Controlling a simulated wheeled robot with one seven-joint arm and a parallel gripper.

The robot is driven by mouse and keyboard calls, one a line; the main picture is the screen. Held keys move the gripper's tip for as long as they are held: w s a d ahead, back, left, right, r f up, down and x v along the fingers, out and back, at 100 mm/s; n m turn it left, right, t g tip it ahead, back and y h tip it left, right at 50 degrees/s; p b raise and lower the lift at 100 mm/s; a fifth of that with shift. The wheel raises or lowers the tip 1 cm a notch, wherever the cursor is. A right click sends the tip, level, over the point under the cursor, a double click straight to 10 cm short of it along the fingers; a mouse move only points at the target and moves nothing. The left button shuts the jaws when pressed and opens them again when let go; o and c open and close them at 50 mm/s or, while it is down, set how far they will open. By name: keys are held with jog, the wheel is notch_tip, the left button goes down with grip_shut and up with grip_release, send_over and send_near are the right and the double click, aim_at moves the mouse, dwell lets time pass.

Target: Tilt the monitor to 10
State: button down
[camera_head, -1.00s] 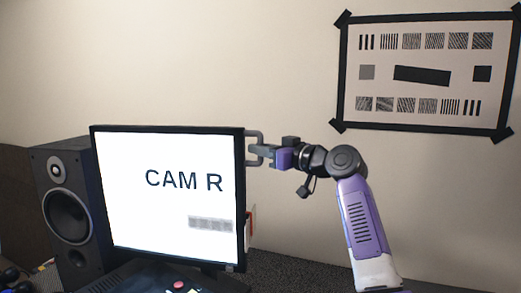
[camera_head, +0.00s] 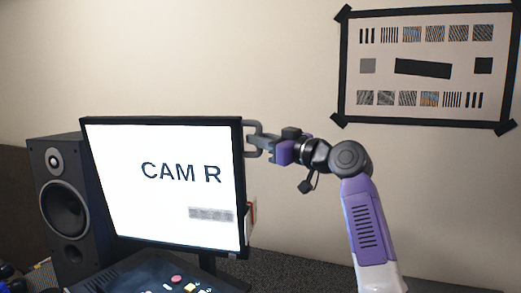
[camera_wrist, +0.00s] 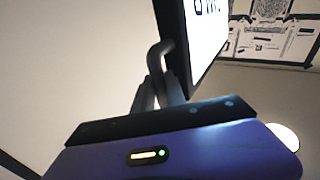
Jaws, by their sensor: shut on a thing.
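The monitor (camera_head: 170,225) has a black frame and a lit white screen reading "CAM R" with a grey patch at lower right. It stands on a dark stand (camera_head: 207,264) and looks tilted back. A grey handle (camera_head: 252,124) sticks out from its right edge near the top. My gripper (camera_head: 262,145) is at that handle and is shut on it. In the wrist view the fingers (camera_wrist: 160,92) meet around the bent handle (camera_wrist: 154,58), beside the monitor's dark edge (camera_wrist: 176,45). The exact tilt angle cannot be read.
A black speaker (camera_head: 65,210) stands close left of the monitor. A dark control panel (camera_head: 135,280) with coloured buttons lies in front. A framed test chart (camera_head: 424,92) is on the wall at right. The wall area above the monitor is clear.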

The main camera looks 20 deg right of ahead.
jog(key=shift+s, duration=0.1)
jog(key=shift+a, duration=0.1)
jog(key=c, duration=1.4)
grip_release()
jog(key=shift+o, duration=0.2)
jog(key=b+v, duration=0.2)
jog(key=v, duration=0.5)
jog(key=shift+s+d+f, duration=0.15)
jog(key=shift+s+d, duration=0.1)
jog(key=shift+s, duration=0.1)
